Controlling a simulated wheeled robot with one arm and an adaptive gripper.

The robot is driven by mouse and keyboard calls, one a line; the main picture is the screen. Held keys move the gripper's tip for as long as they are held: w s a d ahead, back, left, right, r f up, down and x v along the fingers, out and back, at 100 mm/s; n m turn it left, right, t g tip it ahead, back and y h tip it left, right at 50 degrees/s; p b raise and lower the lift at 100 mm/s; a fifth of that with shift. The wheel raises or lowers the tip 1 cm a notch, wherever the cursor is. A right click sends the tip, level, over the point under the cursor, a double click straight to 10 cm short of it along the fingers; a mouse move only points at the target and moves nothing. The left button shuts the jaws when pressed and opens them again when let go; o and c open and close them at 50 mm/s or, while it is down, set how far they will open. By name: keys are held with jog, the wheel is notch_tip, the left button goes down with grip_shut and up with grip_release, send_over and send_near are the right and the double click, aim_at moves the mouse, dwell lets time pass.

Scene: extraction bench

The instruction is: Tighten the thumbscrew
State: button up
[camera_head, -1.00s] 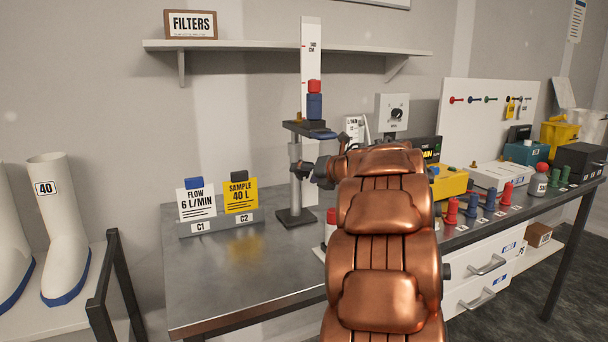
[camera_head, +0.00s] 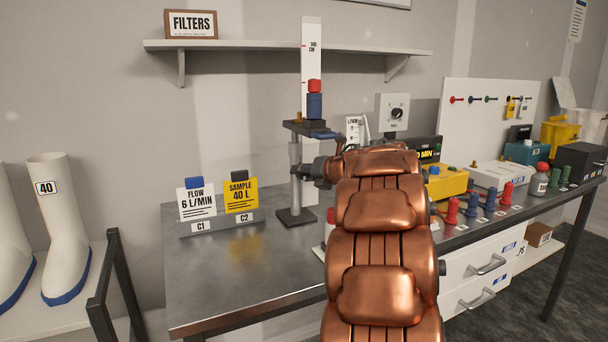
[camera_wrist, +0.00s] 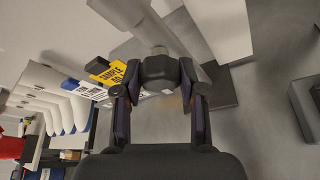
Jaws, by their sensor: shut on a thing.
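The thumbscrew (camera_wrist: 160,73) is a dark rounded knob between my fingertips in the wrist view, with a paler stub beyond it. My gripper (camera_wrist: 162,78) is shut on it, one finger on each side. In the head view my gripper (camera_head: 312,172) reaches from the right to the side of the stand's post (camera_head: 295,157). There the knob is largely hidden by the fingers. The stand has a dark base (camera_head: 296,217) on the bench and a dark platform (camera_head: 305,128) on top, which carries a blue block (camera_head: 314,106) with a red piece (camera_head: 314,86) on it.
A tall white scale (camera_head: 311,50) stands behind the post. A card holder (camera_head: 222,226) with a white card (camera_head: 197,205) and a yellow card (camera_head: 240,196) is left of the stand. The bench front (camera_head: 240,285) is clear. Pumps and coloured pegs stand at right.

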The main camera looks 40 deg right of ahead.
jog(key=shift+c, duration=0.6)
jog(key=shift+m+p, duration=0.3)
jog(key=shift+d, duration=0.1)
jog(key=m+t+y+p, duration=0.1)
jog(key=m, duration=0.1)
jog(key=m+t+y+p, duration=0.1)
jog(key=m+p, duration=0.1)
jog(key=shift+m, duration=0.4)
jog(key=m+t, duration=0.1)
jog(key=m, duration=0.2)
jog(key=shift+f+y+p, duration=0.1)
jog(key=shift+y+p, duration=0.2)
jog(key=m+t, duration=0.2)
jog(key=m, duration=0.2)
jog(key=shift+m, duration=0.3)
